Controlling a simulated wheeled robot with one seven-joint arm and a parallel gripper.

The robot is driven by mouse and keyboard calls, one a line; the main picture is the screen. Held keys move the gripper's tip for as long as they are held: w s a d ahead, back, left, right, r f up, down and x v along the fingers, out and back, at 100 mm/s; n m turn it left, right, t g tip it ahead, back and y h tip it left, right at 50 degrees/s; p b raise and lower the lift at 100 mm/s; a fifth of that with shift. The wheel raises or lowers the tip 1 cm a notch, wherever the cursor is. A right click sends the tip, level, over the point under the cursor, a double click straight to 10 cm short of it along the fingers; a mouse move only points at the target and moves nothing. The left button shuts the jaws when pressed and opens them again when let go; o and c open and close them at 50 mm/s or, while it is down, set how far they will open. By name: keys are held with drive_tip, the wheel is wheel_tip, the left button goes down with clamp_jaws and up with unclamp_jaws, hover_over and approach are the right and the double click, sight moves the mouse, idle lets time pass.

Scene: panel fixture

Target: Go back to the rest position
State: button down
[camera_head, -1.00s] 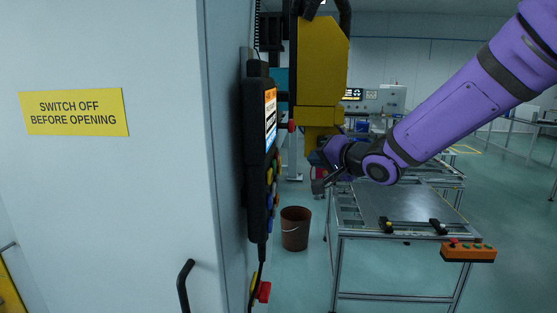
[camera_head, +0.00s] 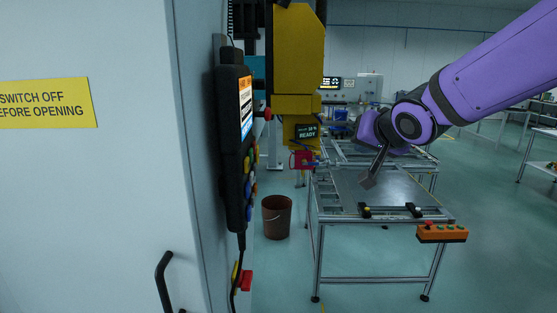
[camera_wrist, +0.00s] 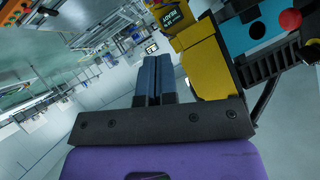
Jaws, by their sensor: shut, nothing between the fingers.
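My purple arm enters the head view from the upper right. My gripper (camera_head: 369,182) hangs at its end, tilted downward, in front of the metal work table (camera_head: 385,187) and clear of the panel. In the wrist view the two blue-grey fingers of my gripper (camera_wrist: 154,80) lie side by side, shut, with nothing between them. The black control pendant (camera_head: 235,150) with a lit screen and coloured buttons is mounted on the cabinet's side, well left of my gripper.
The white cabinet (camera_head: 90,200) with a yellow warning sign (camera_head: 45,104) fills the left. A yellow machine column (camera_head: 297,55) stands behind the pendant. A brown bucket (camera_head: 276,217) is on the floor. An orange button box (camera_head: 442,233) is at the table's front.

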drive_tip(key=s+d+g+h, duration=0.1)
drive_tip(key=s+d, duration=0.3)
drive_tip(key=s, duration=0.5)
drive_tip(key=s+d+f+n+g, duration=0.1)
drive_tip(key=s+d+g, duration=0.2)
drive_tip(key=s, duration=0.6)
drive_tip(key=s+d+f+n+g+h, duration=0.1)
drive_tip(key=s+d+g, duration=0.1)
drive_tip(key=s+d, duration=0.3)
drive_tip(key=s, duration=0.4)
drive_tip(key=shift+d+f+h, duration=0.15)
drive_tip(key=shift+d+h, duration=0.15)
drive_tip(key=shift+d, duration=0.05)
